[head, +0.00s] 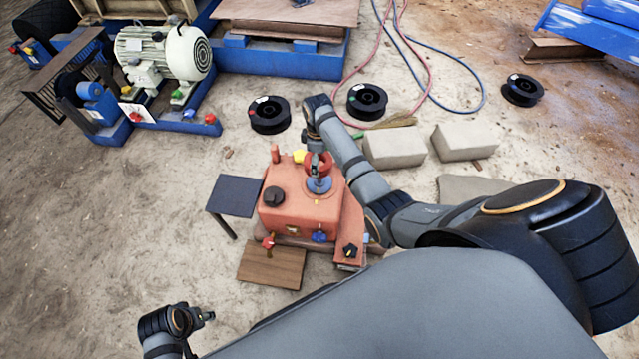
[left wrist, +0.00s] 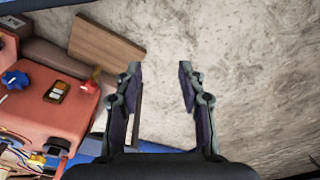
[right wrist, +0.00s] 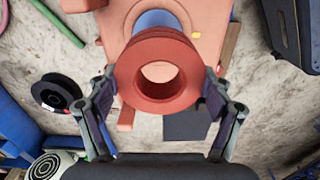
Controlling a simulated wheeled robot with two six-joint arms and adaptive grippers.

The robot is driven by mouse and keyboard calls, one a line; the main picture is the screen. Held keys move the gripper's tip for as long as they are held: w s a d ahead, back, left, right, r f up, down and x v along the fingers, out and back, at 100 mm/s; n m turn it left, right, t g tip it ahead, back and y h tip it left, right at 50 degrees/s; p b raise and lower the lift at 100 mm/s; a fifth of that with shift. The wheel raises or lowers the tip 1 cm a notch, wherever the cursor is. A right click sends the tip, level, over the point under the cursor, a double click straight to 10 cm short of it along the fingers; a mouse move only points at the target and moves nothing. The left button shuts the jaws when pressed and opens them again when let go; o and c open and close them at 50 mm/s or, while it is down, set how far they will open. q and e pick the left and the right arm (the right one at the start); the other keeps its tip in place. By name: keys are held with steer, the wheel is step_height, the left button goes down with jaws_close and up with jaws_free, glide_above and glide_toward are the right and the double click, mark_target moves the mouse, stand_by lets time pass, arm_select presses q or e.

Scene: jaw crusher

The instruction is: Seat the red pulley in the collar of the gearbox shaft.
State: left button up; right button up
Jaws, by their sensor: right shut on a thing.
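The red pulley (right wrist: 158,78), a grooved ring with a round hole, is between the fingers of my right gripper (right wrist: 160,88), which is shut on it. In the head view the pulley (head: 318,164) is over the top of the orange-red gearbox (head: 300,212), at the blue collar (head: 319,184). In the right wrist view the collar (right wrist: 157,18) is partly hidden behind the pulley's rim. I cannot tell whether pulley and collar touch. My left gripper (left wrist: 160,72) is open and empty, over bare ground beside the gearbox; it is low left in the head view (head: 208,317).
A dark plate (head: 235,195) on a leg stands left of the gearbox and a brown board (head: 271,265) lies in front. Black spools (head: 269,114), pale blocks (head: 395,147) and hoses (head: 430,70) lie behind. A motor (head: 160,55) stands back left. The left ground is clear.

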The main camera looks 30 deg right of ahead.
steer(key=f, duration=0.1)
steer(key=f+b, duration=0.1)
steer(key=shift+w+d+f+b, duration=0.15)
steer(key=shift+d+f+b, duration=0.1)
steer(key=shift+f+b, duration=0.15)
step_height(320, 180, down, 3)
steer(key=shift+r+b, duration=0.1)
steer(key=shift+b, duration=0.45)
steer(key=shift+f, duration=0.3)
step_height(320, 180, down, 3)
steer(key=shift+b, duration=0.85)
steer(key=shift+f, duration=0.4)
arm_select(q)
steer(key=d+r, duration=0.1)
steer(key=d+r+t+h, duration=0.1)
steer(key=shift+w+d+r+t, duration=0.2)
steer(key=shift+d+r+t, duration=0.1)
steer(key=shift+d+r, duration=0.05)
arm_select(e)
steer(key=shift+r, duration=0.1)
